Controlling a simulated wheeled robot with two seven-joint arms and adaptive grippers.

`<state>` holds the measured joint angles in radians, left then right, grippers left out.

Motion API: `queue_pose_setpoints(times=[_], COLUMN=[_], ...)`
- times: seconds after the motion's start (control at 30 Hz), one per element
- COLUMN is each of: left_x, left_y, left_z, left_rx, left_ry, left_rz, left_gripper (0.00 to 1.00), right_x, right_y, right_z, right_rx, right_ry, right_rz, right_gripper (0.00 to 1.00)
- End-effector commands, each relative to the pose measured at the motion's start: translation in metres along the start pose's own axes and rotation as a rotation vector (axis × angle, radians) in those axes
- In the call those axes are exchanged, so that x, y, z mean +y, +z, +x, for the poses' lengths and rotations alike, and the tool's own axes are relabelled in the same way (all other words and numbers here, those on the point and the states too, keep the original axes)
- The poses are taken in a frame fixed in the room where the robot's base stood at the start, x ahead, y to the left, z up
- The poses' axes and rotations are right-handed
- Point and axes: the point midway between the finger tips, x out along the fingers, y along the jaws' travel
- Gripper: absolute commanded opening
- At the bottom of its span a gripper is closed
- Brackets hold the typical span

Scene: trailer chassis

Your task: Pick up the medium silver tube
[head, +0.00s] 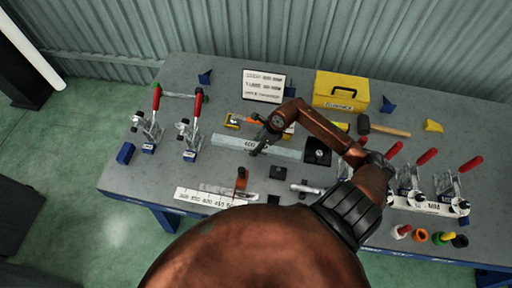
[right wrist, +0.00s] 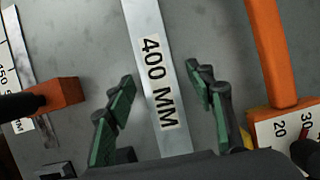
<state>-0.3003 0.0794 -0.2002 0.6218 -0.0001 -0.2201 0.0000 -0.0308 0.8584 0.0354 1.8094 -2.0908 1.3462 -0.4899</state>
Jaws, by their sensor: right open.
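A silver tube (head: 230,142) lies flat on the workbench, partly covered by my right gripper in the head view. In the right wrist view the tube (right wrist: 181,137) carries a "400 MM" label and runs lengthwise through the picture. My right gripper (head: 260,145) is over the tube near its middle. In the right wrist view the gripper (right wrist: 160,90) is open, one green-padded finger on each side of the tube, with gaps to it. I cannot tell the fingers' exact height above it. My left gripper is not in view.
The grey workbench (head: 330,92) holds red-handled clamps (head: 156,115) at both ends. A yellow box (head: 340,90) and a mallet (head: 385,129) stand behind the tube. A ruler strip (head: 205,197) and an orange block (head: 241,178) are in front. A black square plate (head: 318,152) is right of it.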

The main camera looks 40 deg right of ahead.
Motion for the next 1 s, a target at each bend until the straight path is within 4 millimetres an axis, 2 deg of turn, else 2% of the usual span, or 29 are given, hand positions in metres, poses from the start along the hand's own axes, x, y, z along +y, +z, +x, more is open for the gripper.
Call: queue_pose_setpoints(times=[0.1,0.33,1.0], left_x=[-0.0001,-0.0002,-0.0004], left_y=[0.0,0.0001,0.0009], left_z=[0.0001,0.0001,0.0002], left_rx=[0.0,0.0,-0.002], left_ry=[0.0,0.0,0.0], left_rz=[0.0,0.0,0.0], left_gripper=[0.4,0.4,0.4], right_x=[-0.0002,-0.0001,-0.0004], right_y=[0.0,-0.0003,-0.0005], right_z=[0.0078,0.0085,0.0081], right_rx=[0.0,0.001,0.0], right_ry=[0.0,-0.001,-0.001], right_rz=[0.001,-0.001,0.0], right_gripper=[0.49,0.49,0.02])
